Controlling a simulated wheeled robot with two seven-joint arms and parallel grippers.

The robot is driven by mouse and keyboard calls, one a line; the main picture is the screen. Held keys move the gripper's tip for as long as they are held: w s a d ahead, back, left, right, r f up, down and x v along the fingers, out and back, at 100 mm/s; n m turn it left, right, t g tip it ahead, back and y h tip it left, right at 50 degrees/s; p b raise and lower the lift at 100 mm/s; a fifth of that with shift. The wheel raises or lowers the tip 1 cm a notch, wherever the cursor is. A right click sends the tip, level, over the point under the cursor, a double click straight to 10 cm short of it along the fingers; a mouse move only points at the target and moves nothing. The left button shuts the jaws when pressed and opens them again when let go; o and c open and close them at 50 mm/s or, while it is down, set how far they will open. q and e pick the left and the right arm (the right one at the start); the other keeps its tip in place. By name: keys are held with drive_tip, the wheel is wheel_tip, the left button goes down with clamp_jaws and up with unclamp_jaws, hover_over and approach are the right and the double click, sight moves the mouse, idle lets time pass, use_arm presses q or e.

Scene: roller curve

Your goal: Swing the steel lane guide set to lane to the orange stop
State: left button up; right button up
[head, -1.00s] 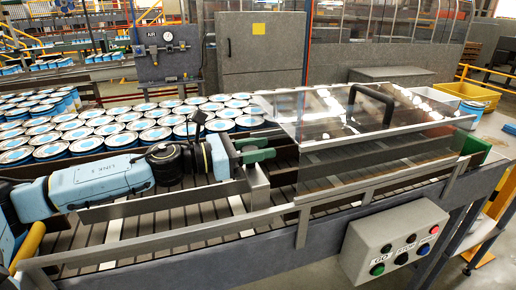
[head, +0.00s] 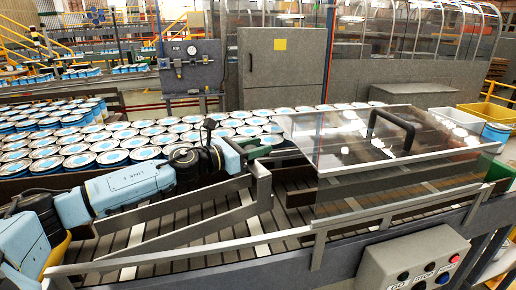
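The steel lane guide (head: 218,198) is a long grey bar above the dark rollers, with an upright steel plate (head: 262,186) at its right end. My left gripper (head: 260,147), with green fingers, reaches in from the left at the top of this plate. It looks to be against or around the plate; the finger gap is too small and partly hidden to tell whether it is open or shut. I cannot make out an orange stop. My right gripper is not in view.
A clear hood (head: 375,137) with a black handle (head: 392,128) covers the lane on the right. Several cans (head: 113,157) crowd the far side. A front rail (head: 180,255) edges the conveyor, with a button box (head: 405,255) below. A grey cabinet (head: 282,75) stands behind.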

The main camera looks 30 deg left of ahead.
use_arm(q)
drive_tip(key=o, duration=0.4)
drive_tip(key=shift+w+a, duration=0.2)
drive_tip(key=shift+a, duration=0.15)
drive_tip(key=shift+s+d, duration=0.1)
drive_tip(key=shift+d, duration=0.05)
drive_tip(key=shift+s, duration=0.1)
drive_tip(key=b+v, duration=0.3)
drive_tip(key=v, duration=1)
drive_tip(key=shift+b, duration=0.4)
drive_tip(key=shift+s, duration=0.1)
